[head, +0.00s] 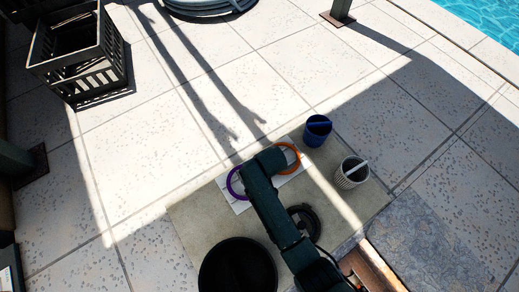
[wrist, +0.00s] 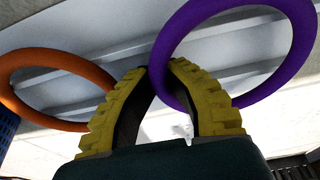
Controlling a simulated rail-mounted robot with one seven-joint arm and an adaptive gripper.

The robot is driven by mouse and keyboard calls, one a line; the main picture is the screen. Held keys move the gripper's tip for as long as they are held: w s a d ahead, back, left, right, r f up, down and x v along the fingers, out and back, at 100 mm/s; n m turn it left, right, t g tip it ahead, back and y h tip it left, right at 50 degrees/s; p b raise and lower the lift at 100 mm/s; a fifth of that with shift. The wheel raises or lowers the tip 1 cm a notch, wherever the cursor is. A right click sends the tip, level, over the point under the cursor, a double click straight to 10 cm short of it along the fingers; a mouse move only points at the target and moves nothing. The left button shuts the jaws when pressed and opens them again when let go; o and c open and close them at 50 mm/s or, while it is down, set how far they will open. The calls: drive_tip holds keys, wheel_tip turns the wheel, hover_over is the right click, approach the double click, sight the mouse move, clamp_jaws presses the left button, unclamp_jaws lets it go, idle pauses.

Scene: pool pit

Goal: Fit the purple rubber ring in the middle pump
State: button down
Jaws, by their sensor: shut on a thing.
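The purple rubber ring (wrist: 303,45) is in the wrist view, with its near-left side between the tips of my gripper (wrist: 152,70). The yellow ribbed fingers are closed together on it. In the head view the purple ring (head: 233,183) shows at the left of my arm's end, over a pale ribbed tray (head: 240,207). My arm hides the fingers and part of the ring there. I cannot tell whether the ring is clear of the tray. I cannot pick out the middle pump in either view.
An orange ring (head: 291,150) is right of my arm's end, also in the wrist view (wrist: 60,58). A blue cup (head: 317,130) and a grey slotted basket (head: 350,177) stand at the right. A large black round thing (head: 237,268) is in front. A dark crate (head: 75,60) stands far left.

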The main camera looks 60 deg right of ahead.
drive_tip(key=shift+w+p+v, duration=0.15)
drive_tip(key=shift+p+v, duration=0.6)
drive_tip(key=shift+v, duration=0.05)
drive_tip(key=shift+w+p+v, duration=0.2)
drive_tip(key=shift+p+v, duration=0.5)
drive_tip(key=shift+v, duration=0.1)
drive_tip(key=shift+d+r, duration=0.1)
drive_tip(key=shift+d, duration=0.1)
